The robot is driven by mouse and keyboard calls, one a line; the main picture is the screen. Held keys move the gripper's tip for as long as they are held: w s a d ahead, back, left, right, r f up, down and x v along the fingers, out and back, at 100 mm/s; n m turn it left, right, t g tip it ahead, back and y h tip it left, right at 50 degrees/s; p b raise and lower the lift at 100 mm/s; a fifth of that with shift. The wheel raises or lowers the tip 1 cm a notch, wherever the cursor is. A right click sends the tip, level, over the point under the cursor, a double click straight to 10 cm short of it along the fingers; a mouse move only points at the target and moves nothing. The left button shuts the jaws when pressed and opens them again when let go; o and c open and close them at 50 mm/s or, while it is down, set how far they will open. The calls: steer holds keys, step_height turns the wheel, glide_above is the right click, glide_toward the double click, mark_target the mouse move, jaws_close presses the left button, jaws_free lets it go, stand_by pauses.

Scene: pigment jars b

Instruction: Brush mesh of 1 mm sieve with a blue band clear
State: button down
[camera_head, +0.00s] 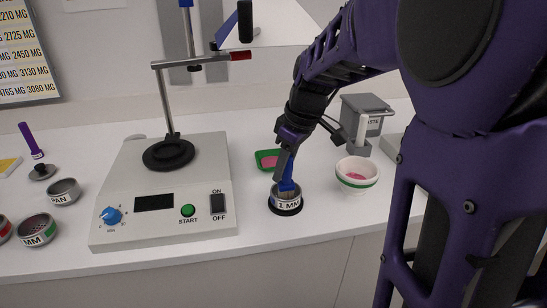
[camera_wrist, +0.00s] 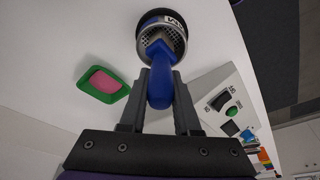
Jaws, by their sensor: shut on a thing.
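The 1 mm sieve (camera_head: 287,206) stands on the white bench, right of the shaker, with a "1 MM" label on its side and a black ring at its base. It shows at the top of the wrist view (camera_wrist: 178,27), with perforated mesh visible around the brush. A blue brush (camera_head: 287,186) is in my gripper (camera_head: 288,168). In the wrist view the jaws (camera_wrist: 158,95) are closed on its blue handle (camera_wrist: 160,90). The brush head is at the sieve's mesh; contact is hidden.
The shaker (camera_head: 165,222) with its stand is to the left. A green tray with pink powder (camera_head: 267,160) lies behind the sieve. A white bowl (camera_head: 357,175) and a grey waste bin (camera_head: 366,118) are right. Other sieve parts, including a pan (camera_head: 64,192), stand far left.

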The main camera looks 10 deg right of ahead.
steer(key=shift+r+p, duration=3.25)
steer(key=shift+r, duration=1.3)
steer(key=shift+f, duration=0.1)
